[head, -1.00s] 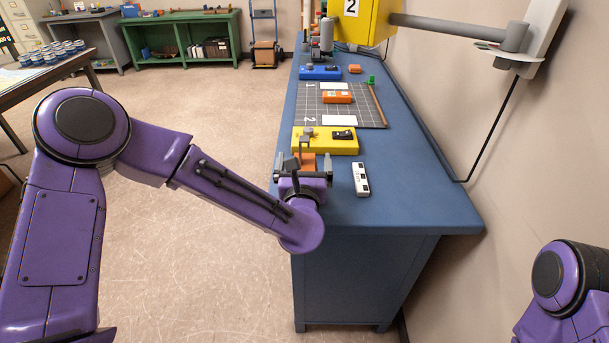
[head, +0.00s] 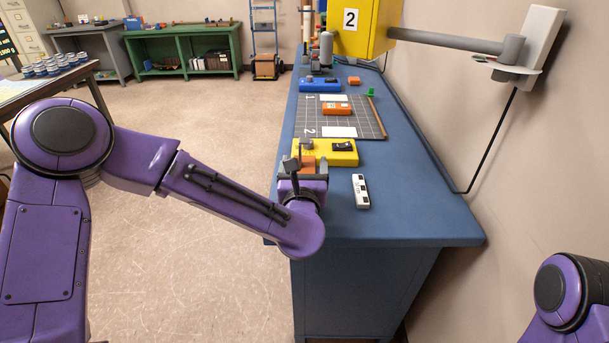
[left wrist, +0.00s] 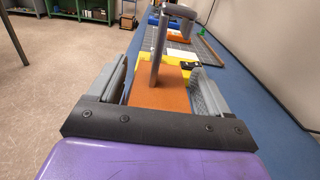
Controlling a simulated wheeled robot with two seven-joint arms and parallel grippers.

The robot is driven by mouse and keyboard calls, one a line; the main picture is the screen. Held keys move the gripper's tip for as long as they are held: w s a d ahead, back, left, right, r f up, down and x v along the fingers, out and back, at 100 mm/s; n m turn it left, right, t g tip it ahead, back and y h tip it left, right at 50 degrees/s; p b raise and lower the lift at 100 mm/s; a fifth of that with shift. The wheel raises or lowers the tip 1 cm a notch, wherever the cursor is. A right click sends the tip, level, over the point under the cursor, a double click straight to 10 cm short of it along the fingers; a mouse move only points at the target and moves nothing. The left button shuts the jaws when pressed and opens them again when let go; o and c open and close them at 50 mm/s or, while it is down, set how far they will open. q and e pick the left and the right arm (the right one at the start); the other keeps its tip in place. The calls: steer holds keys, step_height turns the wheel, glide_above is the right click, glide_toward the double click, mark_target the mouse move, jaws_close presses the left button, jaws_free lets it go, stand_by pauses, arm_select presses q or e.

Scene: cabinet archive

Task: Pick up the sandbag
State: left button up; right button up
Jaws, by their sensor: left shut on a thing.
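An orange-brown block-shaped thing, which I take to be the sandbag (head: 308,161), is at the near left part of the blue bench, just in front of a yellow device (head: 334,152). My left gripper (head: 303,168) is shut on it, with one finger on each side. In the left wrist view the sandbag (left wrist: 160,98) fills the space between the two grey fingers. A grey post rises across its far part in that view. I cannot tell whether the sandbag touches the bench. My right gripper is out of view; only part of my right arm shows.
The blue bench (head: 412,215) runs along the right wall. A white remote-like thing (head: 361,191) lies right of the gripper. Beyond are a gridded mat (head: 360,123) with an orange box (head: 337,108), a blue device (head: 319,85) and a yellow cabinet (head: 362,28).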

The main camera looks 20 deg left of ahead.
arm_select(q)
steer(key=s+r, duration=0.1)
steer(key=r, duration=0.1)
steer(key=s+r, duration=0.2)
steer(key=s+d+r+b, duration=0.1)
steer(key=r, duration=0.1)
steer(key=shift+s+r, duration=0.25)
steer(key=shift+s, duration=0.05)
steer(key=s+d+r+b, duration=0.1)
steer(key=s+r, duration=0.3)
steer(key=s, duration=0.5)
steer(key=shift+d+r, duration=0.15)
steer(key=shift+d, duration=0.45)
steer(key=o, duration=0.9)
jaws_close()
